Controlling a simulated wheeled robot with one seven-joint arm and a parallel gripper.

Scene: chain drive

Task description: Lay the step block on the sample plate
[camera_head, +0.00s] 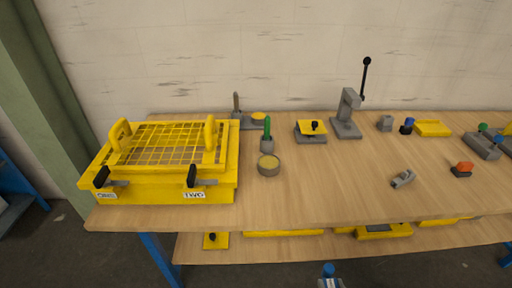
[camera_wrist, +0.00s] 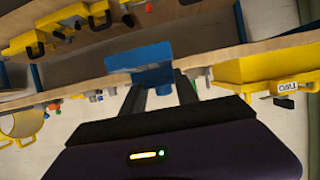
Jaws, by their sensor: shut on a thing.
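My gripper (camera_wrist: 155,82) shows in the wrist view, with its two dark fingers shut on a blue block (camera_wrist: 138,58). I take this block for the step block; the fingers hide part of it. It is held in the air in front of the bench, apart from the bench top. I do not clearly see my gripper in the head view. The sample plate is not certain; a yellow plate with a black knob on a grey base (camera_head: 312,128) stands mid-bench, and a flat yellow tray (camera_head: 433,128) lies further right.
A large yellow box with a mesh lid (camera_head: 165,160) fills the bench's left end. A round grey cup (camera_head: 268,165) and a grey lever press (camera_head: 347,115) stand on the bench. The front middle of the bench top (camera_head: 330,195) is clear. A lower shelf (camera_head: 300,248) holds yellow things.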

